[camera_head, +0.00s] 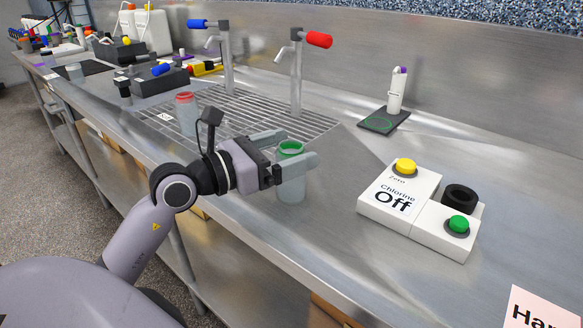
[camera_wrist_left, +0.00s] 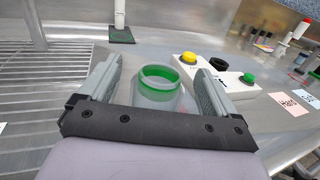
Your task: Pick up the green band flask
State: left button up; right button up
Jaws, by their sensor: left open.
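The green band flask (camera_head: 291,186) is a clear container with a green ring at its mouth. It stands upright on the steel counter in the head view. It also shows in the left wrist view (camera_wrist_left: 158,91), between the two fingers. My left gripper (camera_head: 290,148) is open, with one finger on each side of the flask near its upper part. The flask's lower part is partly hidden by the gripper body in the wrist view. My right gripper is in neither view.
A white chlorine meter (camera_head: 424,213) with yellow and green buttons stands to the right. A red band flask (camera_head: 187,115) stands behind my wrist to the left. A drain grate (camera_head: 250,113) with blue and red taps lies behind.

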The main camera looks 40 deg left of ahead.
pick_arm(q)
jog(key=shift+x, duration=1.45)
jog(key=c, duration=1.1)
